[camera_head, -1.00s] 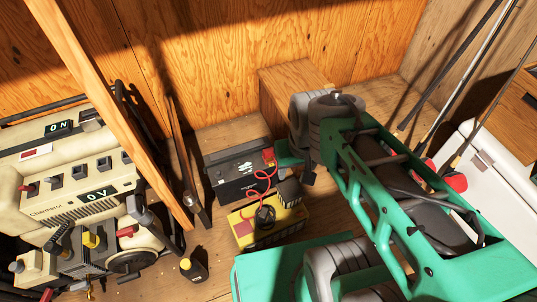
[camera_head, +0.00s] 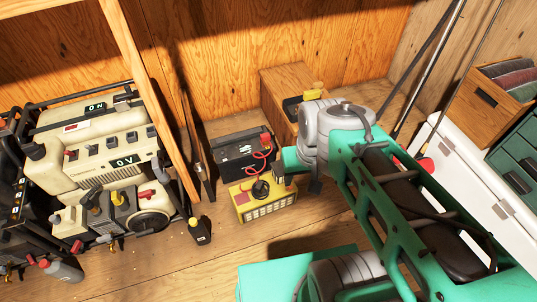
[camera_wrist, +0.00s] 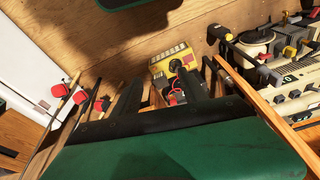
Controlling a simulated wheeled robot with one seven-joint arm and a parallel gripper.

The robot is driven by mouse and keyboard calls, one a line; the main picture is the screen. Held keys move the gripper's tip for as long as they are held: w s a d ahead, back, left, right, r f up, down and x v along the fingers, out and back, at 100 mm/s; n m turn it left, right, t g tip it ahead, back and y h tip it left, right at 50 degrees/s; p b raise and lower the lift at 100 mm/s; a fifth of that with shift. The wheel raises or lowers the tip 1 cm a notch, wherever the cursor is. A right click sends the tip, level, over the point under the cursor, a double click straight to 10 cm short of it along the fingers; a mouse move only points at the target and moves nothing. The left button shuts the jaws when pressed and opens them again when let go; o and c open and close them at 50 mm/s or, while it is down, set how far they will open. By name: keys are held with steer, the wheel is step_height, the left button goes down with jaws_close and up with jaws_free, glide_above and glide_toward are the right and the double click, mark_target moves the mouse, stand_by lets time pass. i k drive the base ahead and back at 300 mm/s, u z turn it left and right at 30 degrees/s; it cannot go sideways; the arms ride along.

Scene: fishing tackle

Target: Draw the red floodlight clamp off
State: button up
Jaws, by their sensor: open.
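The red clamp (camera_head: 266,139) sits at the right end of the black battery (camera_head: 238,153) in the head view. A red cable runs from it to the yellow floodlight (camera_head: 268,208). In the wrist view, a red shape, seemingly the clamp (camera_wrist: 177,98), lies between the dark fingers of my gripper (camera_wrist: 166,93), nearer the right finger. The floodlight (camera_wrist: 175,62) shows beyond it. My gripper is open, with nothing visibly held. In the head view my arm hides most of the gripper. Whether a finger touches the clamp cannot be told.
A wooden box (camera_head: 285,82) stands behind the battery, with a dark and yellow thing (camera_head: 293,105) partly hidden on it. A slanting wooden post (camera_head: 150,85) and a cream power unit (camera_head: 85,165) are left. A white cooler (camera_head: 455,165) and rods stand right. A small black bottle (camera_head: 199,231) is in front.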

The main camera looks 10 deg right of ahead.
mark_target(242, 198)
steer(key=k, duration=0.35)
steer(key=z, duration=0.95)
steer(key=i, duration=1.1)
steer(key=u, duration=1.6)
steer(key=i, duration=0.5)
steer(key=u, duration=0.05)
